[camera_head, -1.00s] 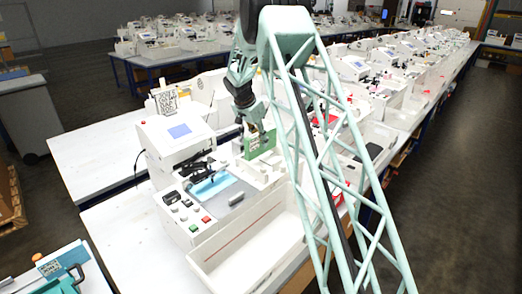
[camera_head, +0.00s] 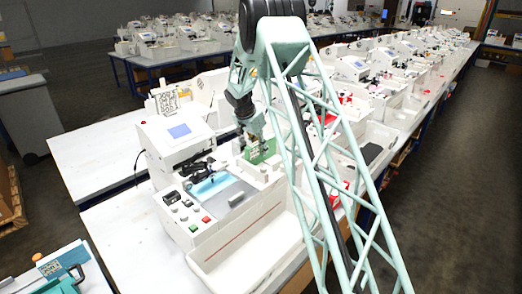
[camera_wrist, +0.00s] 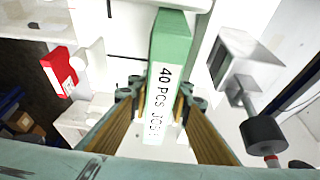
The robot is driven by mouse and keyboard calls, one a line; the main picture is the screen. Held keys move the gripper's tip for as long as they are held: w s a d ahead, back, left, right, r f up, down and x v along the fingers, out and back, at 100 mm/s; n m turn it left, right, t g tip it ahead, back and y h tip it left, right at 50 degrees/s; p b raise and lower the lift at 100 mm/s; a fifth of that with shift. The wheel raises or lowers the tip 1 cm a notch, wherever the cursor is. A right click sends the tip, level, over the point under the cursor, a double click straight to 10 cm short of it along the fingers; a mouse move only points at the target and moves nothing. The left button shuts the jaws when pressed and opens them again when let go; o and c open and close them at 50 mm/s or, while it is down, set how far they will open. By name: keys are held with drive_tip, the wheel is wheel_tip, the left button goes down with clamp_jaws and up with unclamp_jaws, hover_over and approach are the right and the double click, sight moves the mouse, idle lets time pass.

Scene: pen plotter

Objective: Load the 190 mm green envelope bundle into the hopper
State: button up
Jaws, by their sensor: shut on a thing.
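In the head view the green bundle (camera_head: 262,152) stands upright in my gripper (camera_head: 251,147) at the back of the nearest white plotter (camera_head: 215,200). White walls of the machine lie close around the bundle. I cannot tell whether its lower edge touches the hopper floor.
A black roller knob (camera_wrist: 264,134) and a white block (camera_wrist: 240,55) are right of the bundle. A red part (camera_wrist: 60,72) is at left. A long white tray (camera_head: 255,240) fronts the plotter. Similar plotters line the bench behind.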

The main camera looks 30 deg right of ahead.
drive_tip(key=shift+f, duration=0.1)
idle(0.3)
drive_tip(key=o, duration=0.9)
drive_tip(key=shift+a+r, duration=0.15)
drive_tip(key=shift+r, duration=0.5)
drive_tip(key=v, duration=1)
drive_tip(key=shift+s+a+r, duration=0.1)
drive_tip(key=shift+a+r, duration=0.05)
drive_tip(key=shift+r, duration=0.3)
drive_tip(key=shift+s+a+r, duration=0.1)
drive_tip(key=shift+r, duration=0.05)
